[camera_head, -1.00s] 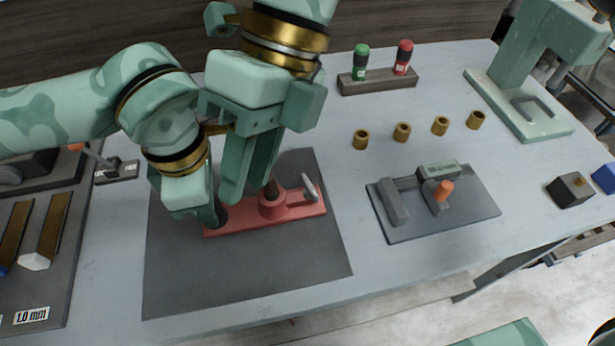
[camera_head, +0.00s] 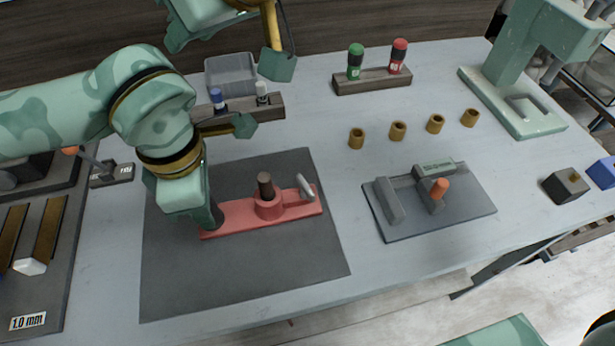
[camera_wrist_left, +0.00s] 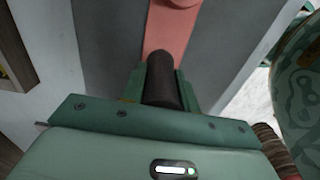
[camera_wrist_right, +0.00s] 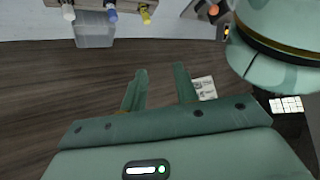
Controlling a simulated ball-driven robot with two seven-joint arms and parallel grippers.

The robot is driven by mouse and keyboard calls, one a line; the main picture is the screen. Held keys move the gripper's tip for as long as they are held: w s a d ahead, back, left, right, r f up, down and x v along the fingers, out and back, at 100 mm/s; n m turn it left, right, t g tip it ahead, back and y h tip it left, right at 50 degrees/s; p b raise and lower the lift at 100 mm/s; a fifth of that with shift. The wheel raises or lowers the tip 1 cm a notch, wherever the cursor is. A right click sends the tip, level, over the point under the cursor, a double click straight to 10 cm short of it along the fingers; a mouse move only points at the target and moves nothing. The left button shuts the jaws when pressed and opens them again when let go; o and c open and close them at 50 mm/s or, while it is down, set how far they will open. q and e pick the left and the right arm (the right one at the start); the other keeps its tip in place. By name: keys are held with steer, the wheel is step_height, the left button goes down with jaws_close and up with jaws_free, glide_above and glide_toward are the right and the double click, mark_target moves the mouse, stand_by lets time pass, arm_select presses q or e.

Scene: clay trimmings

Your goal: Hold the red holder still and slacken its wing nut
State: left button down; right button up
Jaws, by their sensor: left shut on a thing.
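The red holder (camera_head: 235,217) lies flat on a dark mat (camera_head: 230,285). A brown post (camera_head: 265,184) stands in its round collar. A pale grey wing-shaped piece (camera_head: 304,187), seemingly the wing nut, stands tilted at its right end. My left gripper (camera_head: 208,218) is at the holder's left end. In the left wrist view the left gripper (camera_wrist_left: 162,88) is shut on the holder's dark upright grip (camera_wrist_left: 162,78). My right gripper (camera_wrist_right: 160,88) is open and empty, raised above the back of the table, clear of the holder. The right wrist view does not show the holder.
A grey fixture plate with an orange-tipped lever (camera_head: 438,188) lies right of the mat. Several brass rings (camera_head: 397,131) stand behind it. A wooden block (camera_head: 372,82) carries green and red bottles. A grey bin (camera_head: 230,75) is at the back. The mat's front is clear.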

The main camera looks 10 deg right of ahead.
steer(key=s+d+f+m+g+h, duration=0.3)
steer(key=d+f+h, duration=0.1)
steer(key=d, duration=0.2)
steer(key=m+g+h, duration=0.1)
steer(key=g+h, duration=0.2)
steer(key=g, duration=0.1)
glide_toward(308, 187)
step_height(308, 187, down, 9)
steer(key=shift+r, duration=0.1)
jaws_close()
